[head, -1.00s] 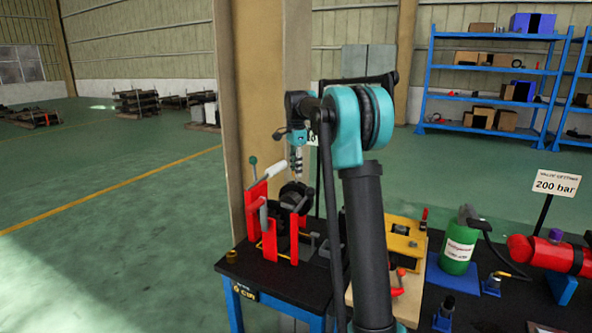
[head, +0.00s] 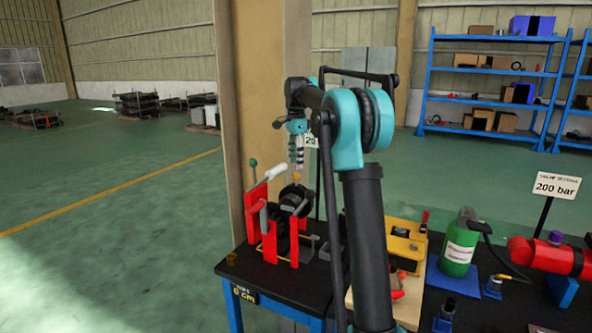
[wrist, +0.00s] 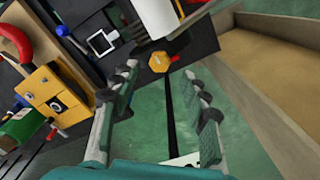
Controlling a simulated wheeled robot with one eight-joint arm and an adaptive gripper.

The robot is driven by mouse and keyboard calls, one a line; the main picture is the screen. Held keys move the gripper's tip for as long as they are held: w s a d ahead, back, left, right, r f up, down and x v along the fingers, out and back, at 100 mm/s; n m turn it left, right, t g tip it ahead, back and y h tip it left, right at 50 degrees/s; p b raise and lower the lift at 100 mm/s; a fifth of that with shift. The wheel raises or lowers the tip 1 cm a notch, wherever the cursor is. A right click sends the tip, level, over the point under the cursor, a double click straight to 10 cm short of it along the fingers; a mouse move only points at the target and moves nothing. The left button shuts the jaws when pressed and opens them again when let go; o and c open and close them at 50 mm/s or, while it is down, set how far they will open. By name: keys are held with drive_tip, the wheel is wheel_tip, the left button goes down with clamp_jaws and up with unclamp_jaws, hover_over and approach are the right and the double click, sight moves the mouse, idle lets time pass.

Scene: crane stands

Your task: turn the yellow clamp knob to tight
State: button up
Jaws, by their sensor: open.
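The yellow clamp knob (wrist: 158,62) is a small faceted knob with a dark mark, just beyond my fingertips in the wrist view. In the head view, a small orange-yellow knob (head: 296,176), which looks like the same one, sits on top of a dark round part in the red-framed fixture (head: 272,240). My gripper (wrist: 160,78) is open and empty, its two fingers spread to the left and right below the knob in the picture. In the head view my gripper (head: 297,164) points down right above the knob, apart from it as far as I can tell.
A white cylinder (wrist: 155,18) stands close beside the knob. A yellow block (head: 402,246), a green bottle (head: 459,247) and a red cylinder (head: 550,256) stand to the right. A wide beige pillar (head: 250,100) is close behind.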

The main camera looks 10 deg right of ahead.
sight(296, 174)
wheel_tip(296, 174, up, 7)
drive_tip(key=shift+r, duration=0.15)
idle(0.4)
